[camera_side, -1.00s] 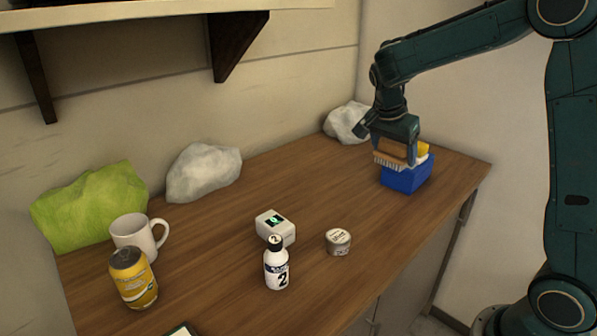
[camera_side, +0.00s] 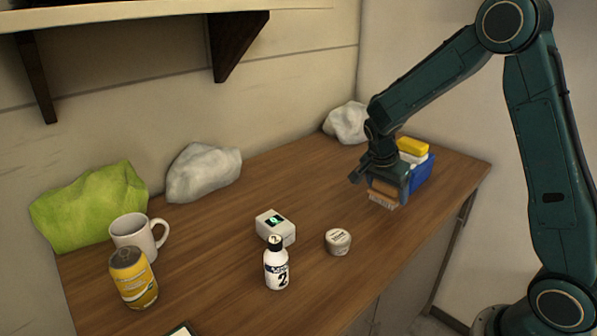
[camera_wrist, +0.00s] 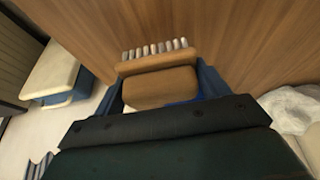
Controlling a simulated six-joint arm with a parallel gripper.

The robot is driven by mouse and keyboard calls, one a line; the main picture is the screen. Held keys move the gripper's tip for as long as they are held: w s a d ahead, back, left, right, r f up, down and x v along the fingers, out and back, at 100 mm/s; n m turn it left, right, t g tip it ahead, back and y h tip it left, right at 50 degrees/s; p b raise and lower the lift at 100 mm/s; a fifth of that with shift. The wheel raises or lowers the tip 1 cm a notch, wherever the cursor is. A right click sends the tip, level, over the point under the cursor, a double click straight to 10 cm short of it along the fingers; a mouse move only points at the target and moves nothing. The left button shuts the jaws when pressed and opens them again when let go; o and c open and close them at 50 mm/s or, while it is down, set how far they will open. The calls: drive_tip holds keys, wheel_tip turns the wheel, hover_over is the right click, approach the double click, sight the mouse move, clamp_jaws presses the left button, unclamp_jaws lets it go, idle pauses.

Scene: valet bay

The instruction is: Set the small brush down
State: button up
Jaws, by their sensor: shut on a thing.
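The small brush (camera_side: 384,194) has a brown wooden back and pale bristles. My gripper (camera_side: 388,184) is shut on it, low over the counter at the right, just left of the blue bin. The bristles point down and toward the front; I cannot tell whether they touch the wood. In the wrist view the brush (camera_wrist: 160,80) sits between the two blue fingers of my gripper (camera_wrist: 160,86), with its bristles toward the top of the picture over bare wood.
A blue bin (camera_side: 424,172) holds a yellow item (camera_side: 412,146) and a white one. A round tin (camera_side: 338,242), a numbered bottle (camera_side: 276,268), a white device (camera_side: 272,226), a mug (camera_side: 134,236) and a yellow can (camera_side: 134,280) stand leftward. The wooden counter (camera_side: 300,185) has clear space between.

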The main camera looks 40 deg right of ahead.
sight(384, 193)
drive_tip(key=shift+f, duration=1.65)
drive_tip(key=shift+f, duration=0.15)
drive_tip(key=o, duration=1)
drive_tip(key=v, duration=1.2)
drive_tip(key=shift+a+r, duration=0.1)
drive_tip(key=shift+r, duration=0.15)
